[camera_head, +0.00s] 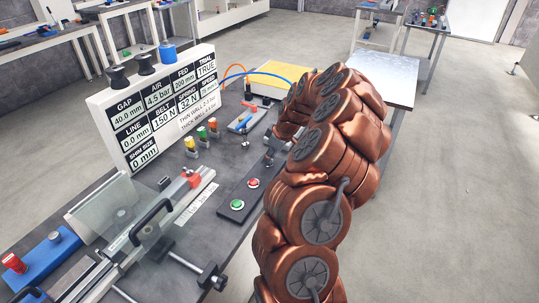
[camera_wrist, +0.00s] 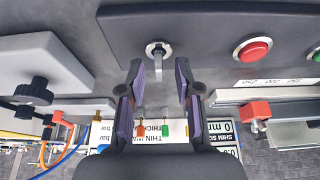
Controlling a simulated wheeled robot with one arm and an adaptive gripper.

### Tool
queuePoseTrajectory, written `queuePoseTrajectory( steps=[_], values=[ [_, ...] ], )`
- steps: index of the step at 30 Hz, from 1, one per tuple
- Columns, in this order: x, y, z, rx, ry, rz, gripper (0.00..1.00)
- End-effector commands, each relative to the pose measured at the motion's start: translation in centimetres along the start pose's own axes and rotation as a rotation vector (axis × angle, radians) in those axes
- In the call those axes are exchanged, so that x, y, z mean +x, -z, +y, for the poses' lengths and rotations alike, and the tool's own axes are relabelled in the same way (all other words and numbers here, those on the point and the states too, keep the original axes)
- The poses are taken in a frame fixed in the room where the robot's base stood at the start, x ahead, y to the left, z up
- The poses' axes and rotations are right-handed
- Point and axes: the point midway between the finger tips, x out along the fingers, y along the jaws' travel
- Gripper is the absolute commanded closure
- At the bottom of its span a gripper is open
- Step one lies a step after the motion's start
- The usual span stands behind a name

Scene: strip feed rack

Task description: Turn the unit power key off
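The power key (camera_wrist: 159,53) is a small silver key switch on a dark control panel (camera_wrist: 195,22) in the wrist view. Its grip stands along the picture's vertical. My gripper (camera_wrist: 159,72) is open, with its purple-padded fingers to the left and right of the key's line. The key shows just past the fingertips, and I see no contact. In the head view my gripper (camera_head: 272,152) hangs over the far end of the panel (camera_head: 222,213), and I cannot make out the key there.
A red button (camera_wrist: 253,49) sits right of the key, with a green button (camera_head: 237,204) beyond it. A white settings board (camera_head: 152,105) stands behind. A blue-handled valve (camera_head: 243,124) and small coloured knobs (camera_head: 202,132) are nearby. Open floor lies right of the bench.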

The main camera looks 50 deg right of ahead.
Motion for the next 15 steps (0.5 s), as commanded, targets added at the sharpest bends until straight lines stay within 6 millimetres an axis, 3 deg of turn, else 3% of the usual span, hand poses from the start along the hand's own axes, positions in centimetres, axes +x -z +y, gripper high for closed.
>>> queuePoseTrajectory(
  steps=[4,13,15],
  values=[
    [-0.04,0.02,0.03,0.000,-0.001,0.001,0.68],
    [-0.07,0.03,0.04,0.000,-0.001,0.001,0.99],
    [-0.07,0.03,0.04,0.000,-0.001,0.001,1.00]
  ],
)
